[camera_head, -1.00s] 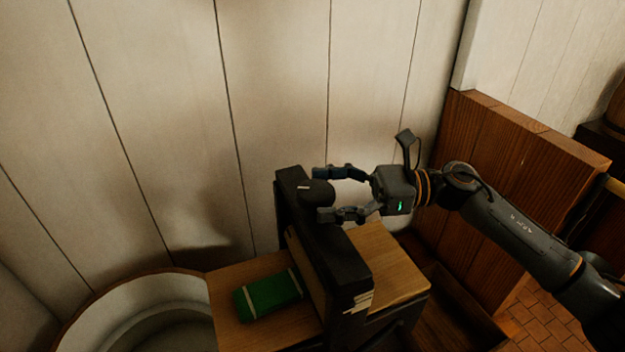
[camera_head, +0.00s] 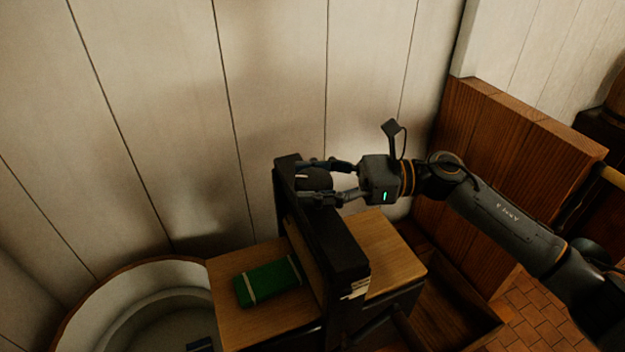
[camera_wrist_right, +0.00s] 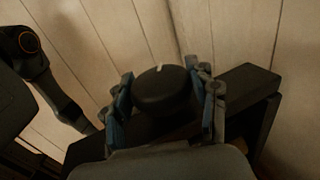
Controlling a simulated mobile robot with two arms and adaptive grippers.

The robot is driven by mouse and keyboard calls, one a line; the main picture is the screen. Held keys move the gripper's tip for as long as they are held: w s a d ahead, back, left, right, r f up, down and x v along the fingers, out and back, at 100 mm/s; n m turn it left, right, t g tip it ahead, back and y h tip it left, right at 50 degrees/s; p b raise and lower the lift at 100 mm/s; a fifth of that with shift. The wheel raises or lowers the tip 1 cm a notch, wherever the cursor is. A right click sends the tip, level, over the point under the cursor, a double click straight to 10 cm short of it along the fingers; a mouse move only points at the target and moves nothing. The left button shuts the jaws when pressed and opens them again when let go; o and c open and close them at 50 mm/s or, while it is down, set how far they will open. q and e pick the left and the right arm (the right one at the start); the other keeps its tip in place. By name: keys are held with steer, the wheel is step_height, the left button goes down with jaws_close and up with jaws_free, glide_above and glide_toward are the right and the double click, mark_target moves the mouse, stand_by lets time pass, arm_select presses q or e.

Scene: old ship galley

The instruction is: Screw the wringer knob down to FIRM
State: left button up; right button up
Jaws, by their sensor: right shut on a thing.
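The wringer knob (camera_head: 317,179) is a black round knob at the far top end of the wringer's dark frame (camera_head: 335,250). In the right wrist view the knob (camera_wrist_right: 166,92) has a pale mark on its far rim. My right gripper (camera_head: 309,182) comes in from the right and is shut on the knob, with one finger on each side. A small dark blue piece (camera_head: 200,344) at the bottom edge, over the tub, may be the tip of my left gripper; its jaws are not shown.
A green folded bundle with pale bands (camera_head: 268,283) lies on the wooden board (camera_head: 235,322) left of the frame. A round pale tub (camera_head: 95,312) stands at lower left. A wooden partition (camera_head: 500,170) stands at right, and the plank wall (camera_head: 150,120) is close behind.

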steer(key=shift+m+t, duration=0.3)
steer(key=shift+t, duration=0.1)
steer(key=shift+t, duration=0.4)
steer(key=shift+r+m+t+p, duration=0.1)
steer(key=shift+m+t+p, duration=0.25)
steer(key=shift+m+t, duration=0.65)
steer(key=m+t+h+p, duration=0.1)
steer(key=t+p, duration=0.1)
steer(key=p, duration=0.1)
steer(key=m+t+p, duration=0.2)
steer(key=p, duration=0.2)
steer(key=m+t+h+p, duration=0.1)
steer(key=t+p, duration=0.1)
steer(key=p, duration=0.1)
steer(key=shift+r+t+h+p, duration=0.3)
steer(key=shift+t, duration=0.1)
steer(key=shift+w+f+m+t+h+p, duration=0.1)
steer(key=shift+f+m+t+h+p, duration=0.2)
steer(key=shift+m+t+p, duration=0.55)
steer(key=o, duration=1.2)
steer(key=shift+c, duration=0.2)
steer(key=shift+f+n+g, duration=0.1)
steer(key=shift+n+g, duration=0.15)
